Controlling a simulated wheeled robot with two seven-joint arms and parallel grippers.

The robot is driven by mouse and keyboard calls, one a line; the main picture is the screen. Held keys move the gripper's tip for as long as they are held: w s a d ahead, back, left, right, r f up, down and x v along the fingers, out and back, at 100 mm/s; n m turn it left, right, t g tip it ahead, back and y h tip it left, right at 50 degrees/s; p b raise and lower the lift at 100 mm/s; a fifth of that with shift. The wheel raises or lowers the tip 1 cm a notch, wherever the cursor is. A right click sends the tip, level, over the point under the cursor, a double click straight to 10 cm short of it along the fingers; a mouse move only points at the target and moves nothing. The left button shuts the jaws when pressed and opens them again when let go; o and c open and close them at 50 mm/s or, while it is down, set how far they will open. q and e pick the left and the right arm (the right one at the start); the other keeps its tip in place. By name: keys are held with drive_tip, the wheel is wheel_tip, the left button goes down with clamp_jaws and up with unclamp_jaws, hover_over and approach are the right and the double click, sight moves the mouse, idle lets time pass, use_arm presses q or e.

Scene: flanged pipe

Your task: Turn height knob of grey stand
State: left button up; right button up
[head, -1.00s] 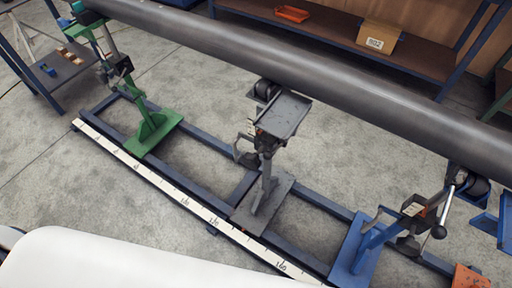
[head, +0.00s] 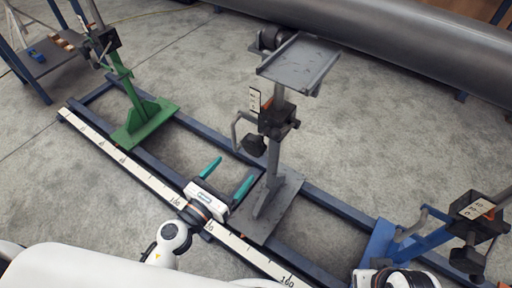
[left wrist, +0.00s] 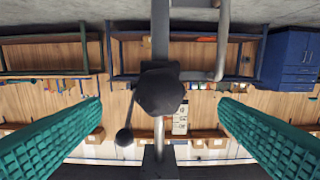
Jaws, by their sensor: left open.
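The grey stand (head: 268,200) stands upright on the rail frame in the middle of the head view, with a flat tray on top. Its dark faceted knob (head: 254,145) sits on the left side of its clamp block, below a white scale plate. My left gripper (head: 229,172) is open, its two teal fingers pointing toward the stand from the front left, below the knob in the picture. In the left wrist view the knob (left wrist: 161,92) is centred between the spread fingers, apart from both. A thin lever with a ball end shows beside it. My right gripper's fingers are not visible.
A green stand (head: 146,118) is at the left and a blue stand (head: 400,240) at the right. A white measuring strip (head: 140,172) runs along the front rail. A large grey pipe (head: 400,45) lies behind. A bent grey handle (head: 237,130) juts left from the grey stand.

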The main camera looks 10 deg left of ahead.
sight(251, 150)
use_arm(q)
drive_tip(key=p+x, duration=0.1)
drive_tip(key=x, duration=1.1)
drive_tip(key=shift+r+p, duration=0.15)
drive_tip(key=shift+p, duration=0.25)
drive_tip(key=c, duration=1)
drive_tip(key=shift+n, duration=0.3)
